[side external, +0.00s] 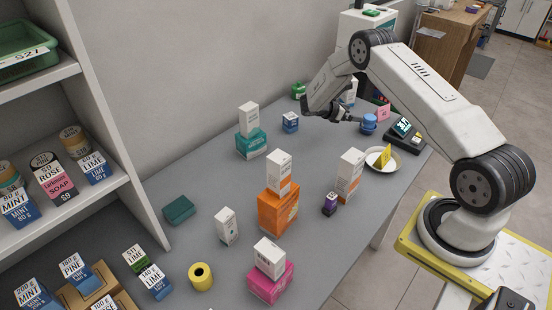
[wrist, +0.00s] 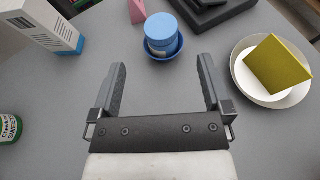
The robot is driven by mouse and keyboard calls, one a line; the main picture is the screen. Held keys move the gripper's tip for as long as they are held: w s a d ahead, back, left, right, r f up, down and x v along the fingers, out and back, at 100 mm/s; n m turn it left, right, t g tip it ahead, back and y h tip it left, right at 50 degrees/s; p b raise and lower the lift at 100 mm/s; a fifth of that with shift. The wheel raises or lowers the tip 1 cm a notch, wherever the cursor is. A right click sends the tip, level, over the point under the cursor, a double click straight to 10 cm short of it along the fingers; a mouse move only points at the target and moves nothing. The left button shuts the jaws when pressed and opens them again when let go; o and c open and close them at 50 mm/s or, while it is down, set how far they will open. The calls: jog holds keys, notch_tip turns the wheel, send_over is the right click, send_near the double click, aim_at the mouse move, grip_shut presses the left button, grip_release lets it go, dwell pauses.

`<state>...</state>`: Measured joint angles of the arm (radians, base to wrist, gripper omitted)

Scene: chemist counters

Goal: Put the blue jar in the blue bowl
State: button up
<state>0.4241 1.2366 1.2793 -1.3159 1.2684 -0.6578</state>
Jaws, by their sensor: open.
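The blue jar (wrist: 162,29) stands upright in the small blue bowl (wrist: 177,48), just beyond my fingertips in the wrist view. The bowl's rim shows around the jar's lower part. In the side view the jar (side external: 369,118) and bowl (side external: 367,130) are on the grey counter, right of my gripper (side external: 355,120). In the wrist view my gripper (wrist: 162,65) is open and empty, with its two fingers apart and bare counter between them. The fingers do not touch the jar.
A white dish (wrist: 243,77) holding a yellow block (wrist: 278,65) is to the right. A black scale (side external: 405,133) and a pink block (wrist: 137,11) are behind the bowl. A white box (wrist: 42,30) stands at the left. The counter under my gripper is clear.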

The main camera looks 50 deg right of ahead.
jog(key=shift+w+a, duration=0.1)
jog(key=shift+a, duration=0.1)
dwell(0.5)
jog(key=s+a+r+m+t+y, duration=0.2)
jog(key=a+r+m+y, duration=0.15)
jog(key=a, duration=0.65)
jog(key=s+a+r+m+t+y, duration=0.1)
jog(key=a+r+m+t+y, duration=0.2)
jog(key=a, duration=0.7)
jog(key=s+a+r+m+t+y, duration=0.1)
jog(key=s+a+r+m+y, duration=0.1)
jog(key=s+a, duration=0.3)
jog(key=s+a+r+m+t+y, duration=0.2)
jog(key=s+a+r+m+y, duration=0.1)
jog(key=a, duration=0.8)
jog(key=s+r+m, duration=0.1)
jog(key=s, duration=0.1)
jog(key=shift+s+a, duration=0.15)
jog(key=shift+s, duration=0.15)
